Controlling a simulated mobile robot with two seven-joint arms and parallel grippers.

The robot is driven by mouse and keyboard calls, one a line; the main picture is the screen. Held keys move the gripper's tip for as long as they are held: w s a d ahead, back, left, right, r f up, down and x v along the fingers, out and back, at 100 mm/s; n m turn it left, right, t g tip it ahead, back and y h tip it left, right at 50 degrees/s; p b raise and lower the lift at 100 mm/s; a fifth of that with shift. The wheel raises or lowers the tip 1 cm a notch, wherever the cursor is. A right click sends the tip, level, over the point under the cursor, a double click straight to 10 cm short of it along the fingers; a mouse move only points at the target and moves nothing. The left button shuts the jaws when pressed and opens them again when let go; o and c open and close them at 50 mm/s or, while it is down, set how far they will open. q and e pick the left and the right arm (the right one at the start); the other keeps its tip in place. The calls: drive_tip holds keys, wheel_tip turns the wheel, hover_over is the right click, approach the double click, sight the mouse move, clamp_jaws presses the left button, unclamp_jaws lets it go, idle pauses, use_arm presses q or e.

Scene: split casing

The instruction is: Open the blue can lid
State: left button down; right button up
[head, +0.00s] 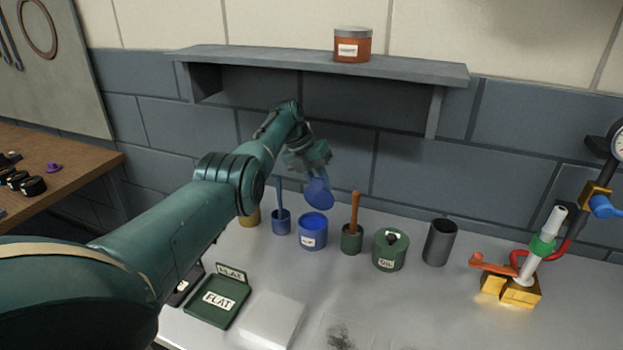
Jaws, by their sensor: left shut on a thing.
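The blue can (312,234) stands on the grey table with a white label on its front. Its top shows open, with a blue inside. My left gripper (311,168) is above the can and shut on the blue lid (319,193). The lid is tilted and held apart from the can, a little above it. The gripper's fingertips are partly hidden behind its own body and the lid. My right gripper is not in view.
A blue cup with a handle (281,221) stands left of the can, and a green pot with a wooden handle (351,237) right of it. A green oil can (390,250) and dark cup (439,242) stand further right. A wall shelf (420,71) is above.

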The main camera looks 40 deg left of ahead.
use_arm(q)
drive_tip(key=shift+f, duration=0.1)
idle(0.5)
drive_tip(key=c, duration=1.3)
unclamp_jaws()
drive_tip(key=shift+w, duration=0.1)
drive_tip(key=v, duration=0.7)
drive_tip(key=shift+r, duration=0.25)
drive_tip(key=shift+a, duration=0.1)
